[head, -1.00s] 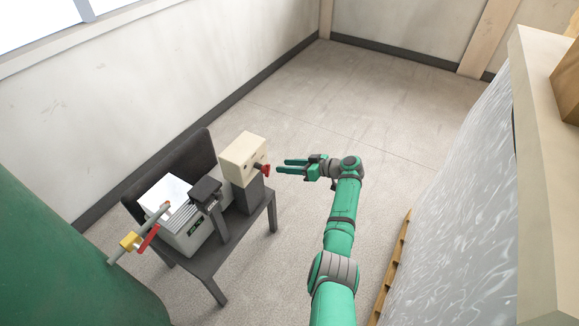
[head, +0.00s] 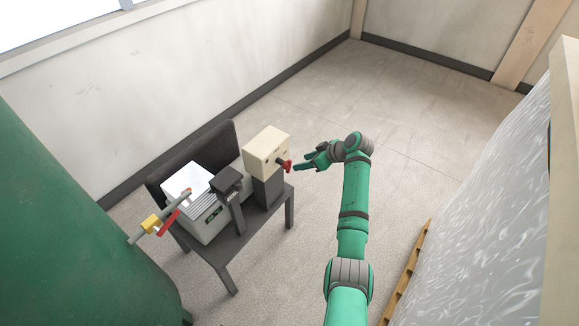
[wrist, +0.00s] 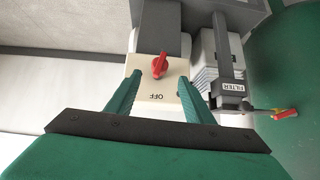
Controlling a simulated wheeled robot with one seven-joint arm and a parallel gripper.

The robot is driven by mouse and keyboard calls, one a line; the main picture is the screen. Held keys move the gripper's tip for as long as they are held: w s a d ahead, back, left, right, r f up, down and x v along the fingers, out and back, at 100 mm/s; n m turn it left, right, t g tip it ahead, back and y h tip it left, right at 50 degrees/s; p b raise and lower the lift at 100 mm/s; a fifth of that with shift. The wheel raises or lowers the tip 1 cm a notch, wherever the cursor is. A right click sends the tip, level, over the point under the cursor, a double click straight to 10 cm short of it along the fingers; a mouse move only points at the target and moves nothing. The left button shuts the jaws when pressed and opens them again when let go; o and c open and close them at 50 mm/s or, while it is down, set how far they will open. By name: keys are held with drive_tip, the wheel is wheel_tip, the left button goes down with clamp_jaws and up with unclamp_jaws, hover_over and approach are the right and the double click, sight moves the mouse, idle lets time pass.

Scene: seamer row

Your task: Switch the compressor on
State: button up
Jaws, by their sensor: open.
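The compressor's switch box (head: 266,148) is cream coloured and stands on a dark post at the right end of a dark bench. A red rotary knob (head: 286,166) sticks out of its front. In the wrist view the red knob (wrist: 159,66) is on the cream face (wrist: 150,92), above the upside-down word OFF; the other marking is not readable. My gripper (head: 303,166) is just right of the knob in the head view, pointing at it. In the wrist view my open gripper's fingers (wrist: 165,95) lie either side of the cream face, with the knob beyond their tips and apart from them.
The dark bench (head: 240,237) also holds a grey unit (head: 207,232) and a dark filter part (head: 228,182). A pipe with a red-handled yellow valve (head: 152,223) comes from the large green tank (head: 70,220). A wrapped pallet load (head: 490,200) stands right. Floor behind is clear.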

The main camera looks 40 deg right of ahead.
sight(290, 166)
drive_tip(key=x, duration=1)
drive_tip(key=shift+w+a+f, duration=0.1)
drive_tip(key=shift+w+f, duration=0.1)
drive_tip(key=shift+w, duration=0.15)
drive_tip(key=shift+s, duration=0.15)
drive_tip(key=shift+c, duration=1.2)
drive_tip(key=shift+f, duration=0.1)
drive_tip(key=c, duration=0.8)
